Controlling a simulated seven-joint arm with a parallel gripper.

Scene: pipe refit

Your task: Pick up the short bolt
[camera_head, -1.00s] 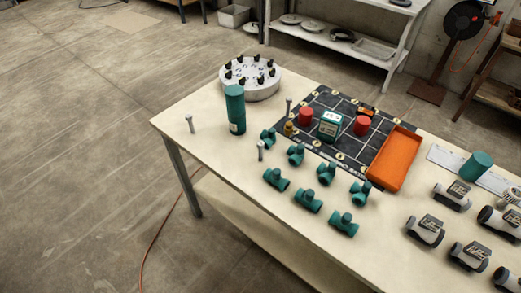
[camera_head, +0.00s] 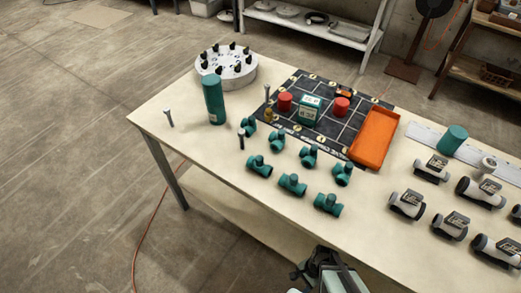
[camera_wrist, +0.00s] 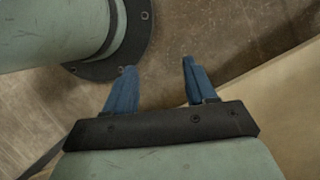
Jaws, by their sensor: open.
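Three upright bolts stand on the table in the head view. One bolt (camera_head: 169,118) is near the left corner, one (camera_head: 241,139) is left of the green tee fittings, and one (camera_head: 267,92) is at the dark mat's left edge. I cannot tell for sure which is the short one. My arm enters at the bottom of the head view, in front of the table and well away from the bolts. In the wrist view my gripper (camera_wrist: 158,65) has its two blue fingers apart, with nothing between them. No bolt shows there.
Several green tee fittings (camera_head: 292,184) stand mid-table. A tall green cylinder (camera_head: 214,102) and a round grey holder (camera_head: 227,72) are at the left. An orange tray (camera_head: 373,138) lies by the dark mat (camera_head: 290,117). Grey fittings (camera_head: 407,205) fill the right. The front-left tabletop is mostly clear.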

